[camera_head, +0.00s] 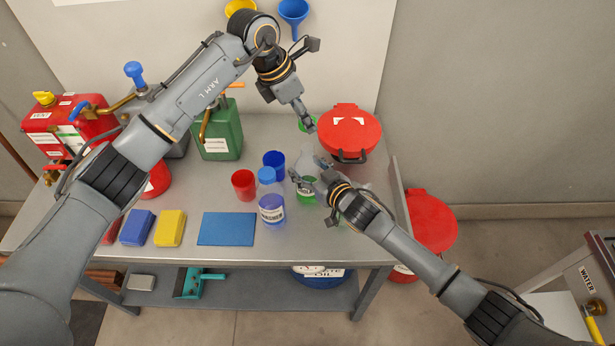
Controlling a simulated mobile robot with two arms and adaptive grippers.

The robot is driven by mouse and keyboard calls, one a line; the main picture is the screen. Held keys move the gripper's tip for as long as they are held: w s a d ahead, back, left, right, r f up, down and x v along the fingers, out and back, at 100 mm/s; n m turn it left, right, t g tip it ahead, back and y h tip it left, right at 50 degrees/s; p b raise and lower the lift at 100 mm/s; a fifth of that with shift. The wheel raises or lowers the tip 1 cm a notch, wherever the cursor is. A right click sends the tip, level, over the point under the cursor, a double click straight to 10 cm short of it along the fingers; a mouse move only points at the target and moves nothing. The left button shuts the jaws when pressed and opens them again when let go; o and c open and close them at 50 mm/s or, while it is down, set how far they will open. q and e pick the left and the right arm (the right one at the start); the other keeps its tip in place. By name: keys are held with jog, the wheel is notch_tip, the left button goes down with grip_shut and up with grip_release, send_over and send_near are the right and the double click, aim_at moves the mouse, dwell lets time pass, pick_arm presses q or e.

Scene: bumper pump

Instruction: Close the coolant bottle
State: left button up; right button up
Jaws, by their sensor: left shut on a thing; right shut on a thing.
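The coolant bottle (306,194) appears to be the small clear bottle with green contents near the table's middle, partly hidden by my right gripper. My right gripper (309,176) is shut on it from the right. My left gripper (308,124) is higher and farther back, beside the red round container. It is shut on a small green thing (303,125), which looks like the bottle's cap; the fingers hide part of it. The green cap is apart from the bottle, behind it in the picture. The bottle's mouth is hard to make out.
A blue-capped bottle (271,209), a red cup (243,184) and a blue cup (274,161) stand left of the coolant bottle. A red lidded container (349,132) stands behind it. A green can (220,136) is farther left. A blue mat (226,229) lies in front.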

pick_arm(q)
send_over(308, 147)
jog(key=a, duration=0.1)
jog(key=shift+s+f, duration=0.2)
jog(key=shift+f, duration=2.2)
jog(key=shift+f, duration=0.9)
jog(key=shift+f, duration=0.6)
jog(key=m, duration=0.1)
jog(key=m+g, duration=0.1)
jog(key=m, duration=0.2)
jog(key=shift+w+m+g, duration=0.25)
jog(key=shift+m+g, duration=0.05)
jog(key=shift+g, duration=0.1)
jog(key=m+g, duration=0.1)
jog(key=m, duration=0.1)
jog(key=m+g, duration=0.1)
jog(key=m, duration=0.2)
jog(key=shift+w, duration=0.15)
jog(key=o, duration=0.7)
